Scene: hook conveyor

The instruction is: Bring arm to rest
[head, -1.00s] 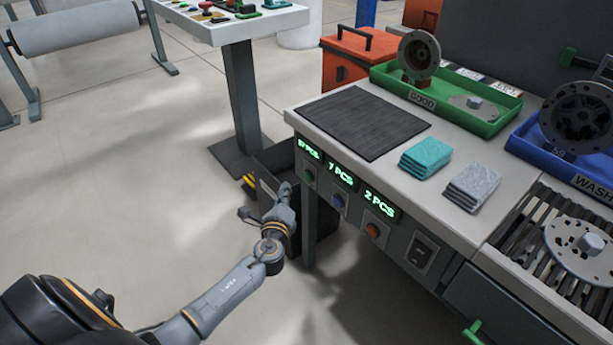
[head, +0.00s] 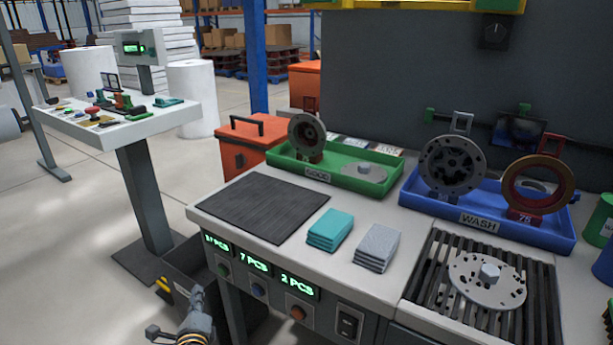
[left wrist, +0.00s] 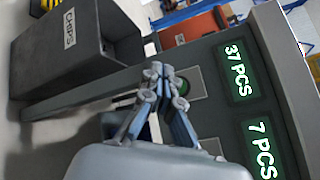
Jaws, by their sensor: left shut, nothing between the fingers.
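My left gripper (head: 197,297) shows at the bottom of the head view, in front of the workbench's left end. In the left wrist view its fingers (left wrist: 156,75) are together with nothing between them. They are near the bench's front panel (left wrist: 215,65) with its green counters; I cannot tell whether they touch it. Most of the left arm is out of the head view. My right gripper is in neither view.
A dark bin marked CHIPS (left wrist: 75,45) stands beside the bench leg. The bench holds a black mat (head: 265,208), teal cloths (head: 329,230), grey cloths (head: 376,247), a green GOOD tray (head: 340,182), a blue WASH tray (head: 480,222) and a slatted grate (head: 427,285).

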